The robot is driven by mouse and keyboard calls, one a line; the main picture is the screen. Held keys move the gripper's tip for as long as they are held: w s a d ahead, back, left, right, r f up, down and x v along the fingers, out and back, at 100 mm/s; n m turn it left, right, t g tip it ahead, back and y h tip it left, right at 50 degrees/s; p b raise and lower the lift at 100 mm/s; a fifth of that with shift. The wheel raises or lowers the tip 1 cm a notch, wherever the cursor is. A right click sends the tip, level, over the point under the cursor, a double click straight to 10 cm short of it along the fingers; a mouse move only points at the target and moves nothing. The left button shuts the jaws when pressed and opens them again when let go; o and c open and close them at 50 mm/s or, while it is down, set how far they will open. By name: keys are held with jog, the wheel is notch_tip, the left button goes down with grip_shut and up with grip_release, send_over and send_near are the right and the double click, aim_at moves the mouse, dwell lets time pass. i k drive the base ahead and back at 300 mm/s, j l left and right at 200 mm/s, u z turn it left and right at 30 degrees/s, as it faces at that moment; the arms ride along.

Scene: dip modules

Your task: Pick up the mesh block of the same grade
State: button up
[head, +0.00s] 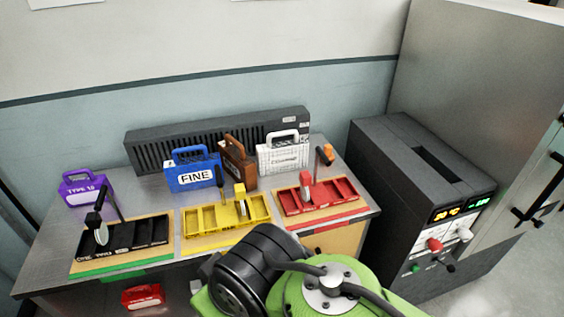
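Several case-shaped blocks with top handles stand on the metal bench. A blue block (192,170) reads "FINE". A brown block (238,163) is turned edge-on to its right. A white block (283,154) has a label too small to read with certainty. A purple block (84,190) at the far left reads "TYPE 10" or similar. A red block (142,296) sits low under the bench front. I cannot tell which one shares a grade with another. My gripper is not in view; only my green and black arm links show at the bottom centre.
A black tray (150,231), yellow tray (205,218) and red tray (335,189) with upright handled tools line the bench front. A dark slatted unit (150,148) stands behind. A dark machine (385,160) with a top slot and lit displays stands right.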

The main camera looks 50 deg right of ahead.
aim_at(195, 172)
jog(key=i+z, duration=0.25)
jog(key=z, duration=0.15)
jog(key=i+z, duration=0.35)
jog(key=i+j+z, duration=0.1)
jog(key=z, duration=0.3)
jog(key=i+j+z, duration=0.2)
jog(key=z, duration=0.2)
jog(key=j, duration=0.1)
